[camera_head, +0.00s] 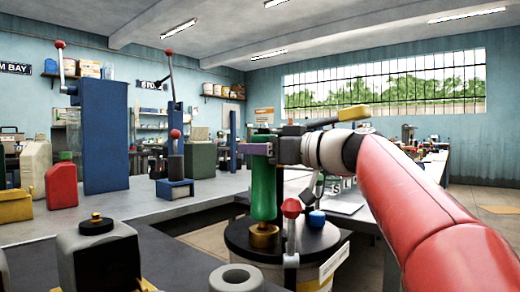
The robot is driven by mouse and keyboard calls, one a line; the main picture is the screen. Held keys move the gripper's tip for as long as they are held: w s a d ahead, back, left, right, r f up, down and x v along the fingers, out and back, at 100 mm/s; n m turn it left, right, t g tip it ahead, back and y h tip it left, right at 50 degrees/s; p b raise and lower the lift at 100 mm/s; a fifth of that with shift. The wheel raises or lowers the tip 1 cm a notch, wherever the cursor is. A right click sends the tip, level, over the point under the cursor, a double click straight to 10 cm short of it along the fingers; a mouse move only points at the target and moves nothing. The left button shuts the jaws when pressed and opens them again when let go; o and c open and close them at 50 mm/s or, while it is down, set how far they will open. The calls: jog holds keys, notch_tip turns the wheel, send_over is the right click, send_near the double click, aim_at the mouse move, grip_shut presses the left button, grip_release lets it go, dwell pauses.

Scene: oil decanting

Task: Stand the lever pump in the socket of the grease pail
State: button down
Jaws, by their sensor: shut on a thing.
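The lever pump (264,190) has a green upright barrel, a brass foot and a dark lever with a yellow grip, which reaches right across my wrist. My gripper (259,149) is shut on the upper part of the barrel and holds it upright. The grease pail (250,272) is a pale drum with a black lid and a white label, standing below. The brass foot overlaps the lid in the picture. The socket is not clearly visible, and I cannot tell whether the foot is in it, touching the lid or just above it.
A red-knobbed lever (291,209) and a blue cap (317,217) are close to the pump's right. A dark box-shaped can (99,255) and a grey round piece (237,278) are in front. The grey bench (120,212) behind carries cans and a tall blue cabinet (104,135).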

jog(key=shift+f, duration=0.2)
jog(key=shift+r, duration=0.2)
jog(key=shift+r+p, duration=0.4)
jog(key=shift+r, duration=0.15)
jog(key=shift+b, duration=0.45)
dwell(1.3)
jog(key=shift+f+b, duration=0.7)
jog(key=c, duration=0.6)
grip_release()
jog(key=shift+f, duration=0.1)
